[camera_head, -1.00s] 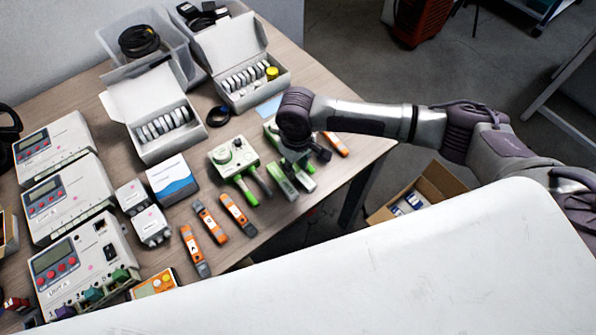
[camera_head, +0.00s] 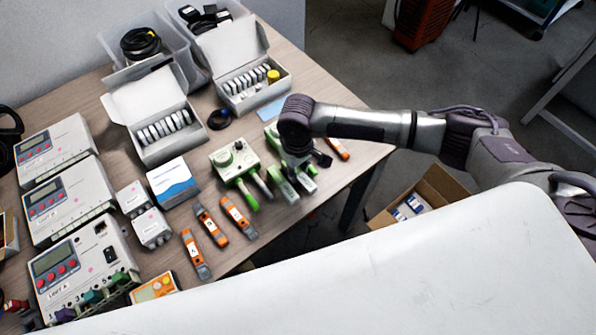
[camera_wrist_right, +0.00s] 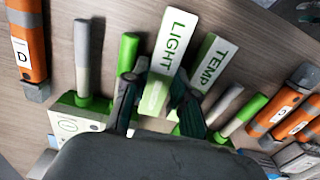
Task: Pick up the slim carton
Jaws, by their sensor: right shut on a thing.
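A slim white and green carton marked LIGHT (camera_wrist_right: 174,42) stands out from between my right gripper's fingers (camera_wrist_right: 157,84) in the right wrist view. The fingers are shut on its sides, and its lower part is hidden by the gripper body. A second slim carton, marked TEMP (camera_wrist_right: 212,60), lies close beside it, outside the fingers. In the head view my right gripper (camera_head: 305,160) points down over the table and partly covers the slim cartons (camera_head: 284,189). I cannot tell whether the held carton still touches the table. My left gripper is not in view.
Green-handled probe meters (camera_head: 232,158) flank the cartons, one partly behind my arm. Orange testers (camera_head: 237,216) lie at the table's front edge. Open white boxes (camera_head: 165,150) and a clear bin (camera_head: 180,45) stand behind. A cardboard box (camera_head: 440,190) sits on the floor.

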